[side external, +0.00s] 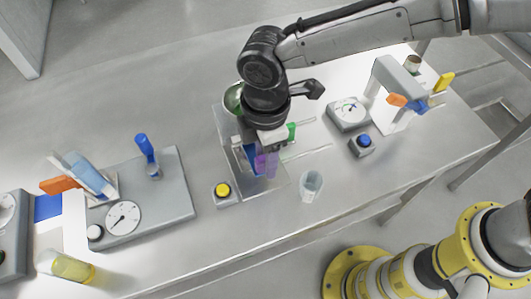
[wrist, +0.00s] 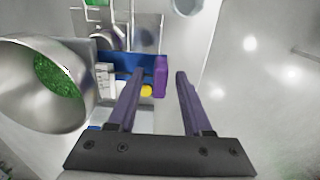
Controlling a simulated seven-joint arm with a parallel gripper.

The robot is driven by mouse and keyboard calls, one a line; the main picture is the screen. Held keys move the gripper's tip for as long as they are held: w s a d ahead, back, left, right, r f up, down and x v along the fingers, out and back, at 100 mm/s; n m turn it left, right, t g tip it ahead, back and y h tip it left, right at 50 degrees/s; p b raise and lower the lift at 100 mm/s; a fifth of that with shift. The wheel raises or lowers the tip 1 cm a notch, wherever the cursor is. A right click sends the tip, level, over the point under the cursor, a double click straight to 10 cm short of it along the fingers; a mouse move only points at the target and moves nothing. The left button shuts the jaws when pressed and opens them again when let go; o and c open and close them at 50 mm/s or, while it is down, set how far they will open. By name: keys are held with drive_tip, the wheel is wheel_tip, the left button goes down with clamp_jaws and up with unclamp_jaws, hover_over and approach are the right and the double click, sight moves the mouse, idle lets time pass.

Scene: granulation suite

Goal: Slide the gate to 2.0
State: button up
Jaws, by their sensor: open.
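A gate assembly with a grey base plate (side external: 258,189) stands under my gripper. Its blue panel (wrist: 120,62) carries a purple block (wrist: 160,76) at one end, like a handle; the block also shows in the side view (side external: 266,165). A small white strip (wrist: 105,80), perhaps a scale, is beside the panel; its marks are too small to read. My gripper (side external: 268,149) points down over the assembly, open and empty. In the wrist view, its two fingertips (wrist: 158,73) appear on either side of the purple block; contact cannot be told. My arm hides part of the assembly.
A steel hopper (wrist: 70,112) with green granules stands close beside my gripper. A yellow button (side external: 223,190) and a clear cup (side external: 311,185) are nearby. A green block (side external: 291,131) is behind. Dial boxes (side external: 349,113) and other stations stand left and right. Bare table lies in front.

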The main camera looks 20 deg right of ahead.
clamp_jaws()
idle(0.3)
idle(1.2)
